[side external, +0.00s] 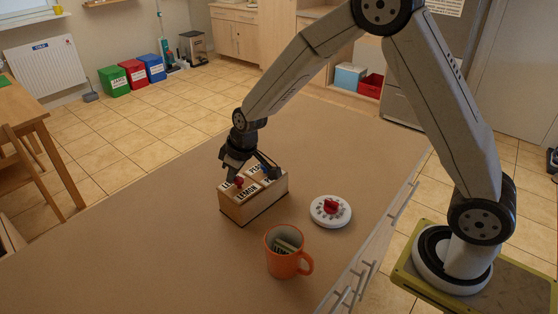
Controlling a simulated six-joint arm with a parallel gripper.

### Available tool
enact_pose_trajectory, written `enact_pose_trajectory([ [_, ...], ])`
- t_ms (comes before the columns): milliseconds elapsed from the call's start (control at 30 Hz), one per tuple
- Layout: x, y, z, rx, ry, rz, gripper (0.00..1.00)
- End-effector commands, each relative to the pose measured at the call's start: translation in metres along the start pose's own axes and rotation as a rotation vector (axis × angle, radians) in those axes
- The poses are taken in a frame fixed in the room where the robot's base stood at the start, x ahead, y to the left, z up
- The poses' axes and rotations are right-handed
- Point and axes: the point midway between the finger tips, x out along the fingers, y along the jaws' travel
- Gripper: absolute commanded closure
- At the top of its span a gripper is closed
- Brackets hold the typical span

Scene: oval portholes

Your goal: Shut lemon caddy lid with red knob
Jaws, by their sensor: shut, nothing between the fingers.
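The wooden tea caddy (258,208) stands on the brown worktop, with lettered labels on its top. The lemon lid (247,191) is at the front of the top and looks roughly flat; I cannot tell if it is fully down. A small red knob (238,182) shows at the left of the caddy top, close to my gripper. My gripper (246,173) is shut and empty, right over the caddy, and hides part of its back. I cannot tell whether it touches the knob or lid.
A white round dial with a red handle (331,206) lies right of the caddy. An orange mug (286,262) holding some packets stands in front. The worktop (150,240) is clear to the left. Drawer handles line its right edge.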

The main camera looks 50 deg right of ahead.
Motion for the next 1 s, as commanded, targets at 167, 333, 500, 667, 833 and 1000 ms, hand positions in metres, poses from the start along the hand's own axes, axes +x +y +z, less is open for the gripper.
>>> enact_pose_trajectory([
  [167, -0.002, -0.004, 0.009, 0.001, -0.003, -0.001, 1.0],
  [333, -0.002, -0.004, 0.01, 0.001, -0.005, -0.001, 1.0],
  [500, -0.002, -0.004, 0.01, 0.001, -0.007, -0.002, 1.0],
  [667, -0.001, -0.004, 0.009, 0.001, -0.008, -0.002, 1.0],
  [833, 0.001, -0.004, 0.001, 0.0, -0.005, -0.001, 1.0],
  [1000, 0.005, -0.003, -0.013, 0.0, -0.001, 0.0, 1.0],
])
